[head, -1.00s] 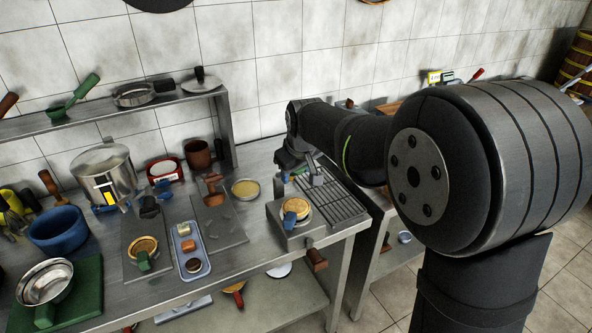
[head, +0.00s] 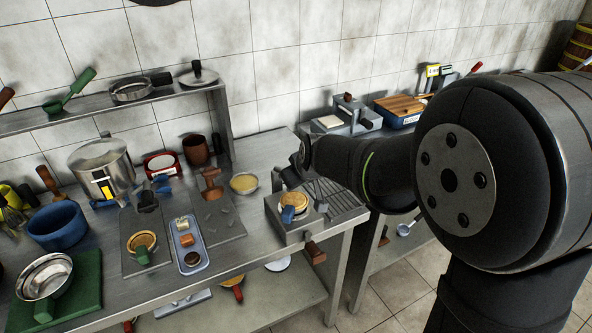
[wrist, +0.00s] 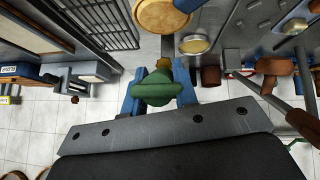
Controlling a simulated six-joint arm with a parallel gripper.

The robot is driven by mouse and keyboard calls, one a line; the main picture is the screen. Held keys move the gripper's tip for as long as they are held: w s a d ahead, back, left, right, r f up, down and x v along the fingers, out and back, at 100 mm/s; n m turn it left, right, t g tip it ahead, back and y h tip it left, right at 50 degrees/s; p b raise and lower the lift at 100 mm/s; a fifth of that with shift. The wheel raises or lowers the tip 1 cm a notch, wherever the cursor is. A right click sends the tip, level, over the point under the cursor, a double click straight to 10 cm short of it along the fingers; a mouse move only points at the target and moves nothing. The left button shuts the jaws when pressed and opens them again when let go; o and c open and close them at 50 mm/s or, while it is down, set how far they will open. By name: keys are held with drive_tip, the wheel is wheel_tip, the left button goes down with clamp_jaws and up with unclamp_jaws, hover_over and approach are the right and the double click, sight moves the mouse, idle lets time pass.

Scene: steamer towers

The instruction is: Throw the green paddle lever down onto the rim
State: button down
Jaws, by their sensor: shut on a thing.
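In the wrist view, my gripper (wrist: 159,78) has its blue fingers closed on the green paddle lever (wrist: 158,92), whose broad rounded end faces the camera. In the head view my gripper (head: 289,178) is at the back of a metal unit (head: 290,235) at the bench's right end, and my wrist hides the held lever. The unit carries a round tan disc (head: 294,199) with a blue-green piece at its front. The disc also shows just beyond the fingers in the wrist view (wrist: 160,14). Contact between lever and rim cannot be made out.
A slotted grate (head: 340,200) lies right of the disc. A pale-filled bowl (head: 244,183) stands to its left. A similar disc with a green handle (head: 142,256) sits on a plate farther left, beside a blue-grey tray (head: 190,263). A steel pot (head: 102,170) and wall shelf stand behind.

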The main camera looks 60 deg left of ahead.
drive_tip(key=shift+d+f+y, duration=0.3)
drive_tip(key=shift+f+y, duration=0.3)
drive_tip(key=shift+f, duration=0.15)
drive_tip(key=c, duration=1.1)
unclamp_jaws()
drive_tip(key=shift+c, duration=0.2)
drive_tip(key=v, duration=1.7)
drive_tip(key=shift+d+r, duration=0.15)
drive_tip(key=shift+s, duration=0.15)
